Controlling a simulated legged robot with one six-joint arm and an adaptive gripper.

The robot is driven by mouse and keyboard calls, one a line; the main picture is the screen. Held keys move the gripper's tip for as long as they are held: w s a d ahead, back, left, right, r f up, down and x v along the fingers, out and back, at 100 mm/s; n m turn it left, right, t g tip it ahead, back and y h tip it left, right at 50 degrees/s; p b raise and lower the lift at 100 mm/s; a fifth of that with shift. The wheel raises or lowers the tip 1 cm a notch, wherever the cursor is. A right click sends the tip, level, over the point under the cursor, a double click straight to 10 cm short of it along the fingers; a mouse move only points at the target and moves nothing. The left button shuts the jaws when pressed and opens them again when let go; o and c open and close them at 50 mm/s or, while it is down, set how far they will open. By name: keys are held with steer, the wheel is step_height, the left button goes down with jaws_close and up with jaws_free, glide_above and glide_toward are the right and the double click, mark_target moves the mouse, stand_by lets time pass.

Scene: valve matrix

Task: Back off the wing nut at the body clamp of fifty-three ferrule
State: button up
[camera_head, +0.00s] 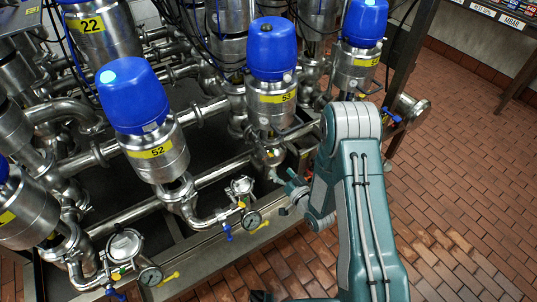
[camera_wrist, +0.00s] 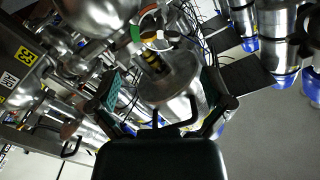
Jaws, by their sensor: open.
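Valve fifty-three (camera_head: 271,50) has a blue cap and a yellow label, 53 (camera_head: 281,97), on its steel body in the head view. Its lower body and clamp area (camera_head: 268,152) are partly crowded by pipes. My gripper (camera_head: 289,193) is below and right of it. In the wrist view my gripper (camera_wrist: 162,75) is open, with one finger at each side. A steel cylindrical body (camera_wrist: 175,88) shows between and beyond the fingers, with a dark bent handle in front of it. I cannot make out the wing nut in either view, and I see no contact.
Valve 52 (camera_head: 140,110) stands left of valve fifty-three, and another blue-capped valve (camera_head: 364,35) stands right. A pressure gauge (camera_head: 252,219) with blue and yellow handles sits low left of my gripper. A steel frame rail (camera_head: 215,258) runs in front. Brick floor (camera_head: 460,180) is clear at right.

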mark_target(267, 154)
steer(key=x, duration=0.8)
steer(key=shift+w+a, duration=0.1)
steer(key=shift+c, duration=0.3)
steer(key=c, duration=1)
